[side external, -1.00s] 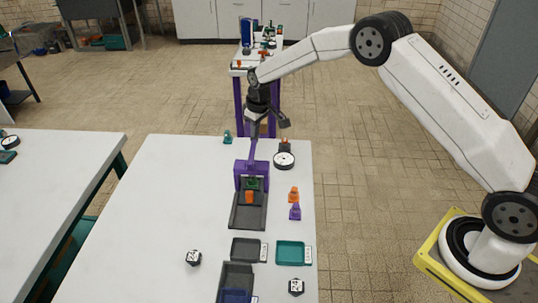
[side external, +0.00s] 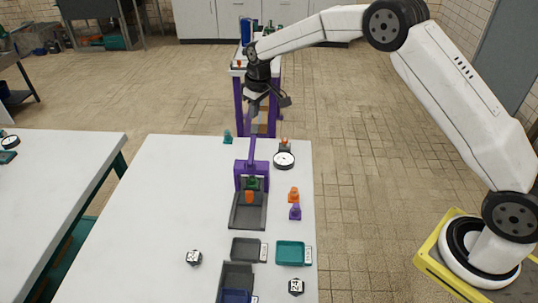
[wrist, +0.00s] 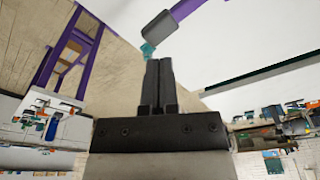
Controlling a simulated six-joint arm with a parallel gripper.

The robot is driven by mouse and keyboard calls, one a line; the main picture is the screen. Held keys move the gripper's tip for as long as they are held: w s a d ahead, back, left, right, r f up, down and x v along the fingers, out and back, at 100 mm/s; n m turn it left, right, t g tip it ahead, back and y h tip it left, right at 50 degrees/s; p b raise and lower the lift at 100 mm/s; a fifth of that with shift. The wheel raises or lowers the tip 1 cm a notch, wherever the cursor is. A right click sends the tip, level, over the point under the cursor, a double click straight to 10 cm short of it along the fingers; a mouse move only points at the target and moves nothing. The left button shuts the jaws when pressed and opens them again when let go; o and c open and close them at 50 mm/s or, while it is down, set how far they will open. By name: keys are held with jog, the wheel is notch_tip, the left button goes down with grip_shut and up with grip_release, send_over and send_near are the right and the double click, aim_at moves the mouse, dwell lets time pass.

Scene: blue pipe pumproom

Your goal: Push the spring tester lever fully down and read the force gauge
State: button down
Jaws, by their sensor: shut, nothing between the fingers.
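The spring tester (side external: 250,178) stands near the right side of the white table, with a purple frame and a dark grey base. Its purple lever (side external: 252,148) stands up, near vertical. In the wrist view the lever's dark grey grip (wrist: 159,28) shows beyond my fingertips, apart from them in that picture. My gripper (side external: 256,98) is above the lever's top end, fingers pointing down; in the wrist view its fingers (wrist: 157,65) are shut and empty. The round white-faced force gauge (side external: 284,160) is right of the lever; its reading is too small to make out.
Orange and purple pieces (side external: 294,203) stand right of the tester. Grey (side external: 237,260) and teal (side external: 279,264) trays lie at the front. A teal piece (side external: 228,137) stands at the table's far edge. The table's left half is mostly clear.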

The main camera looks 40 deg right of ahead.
jog(key=shift+r, duration=1.2)
jog(key=shift+s+r, duration=0.15)
jog(key=shift+s, duration=0.3)
jog(key=s+d+f+m, duration=0.1)
jog(key=s+m, duration=0.2)
jog(key=s, duration=2.8)
jog(key=shift+s+d+f+t, duration=0.15)
jog(key=shift+f+t, duration=0.05)
jog(key=shift+t, duration=0.2)
jog(key=w+d, duration=0.3)
jog(key=w, duration=1)
jog(key=w+d+r, duration=0.1)
jog(key=w+d, duration=0.2)
jog(key=w, duration=1.1)
jog(key=shift+d+r, duration=0.2)
jog(key=shift+d, duration=0.15)
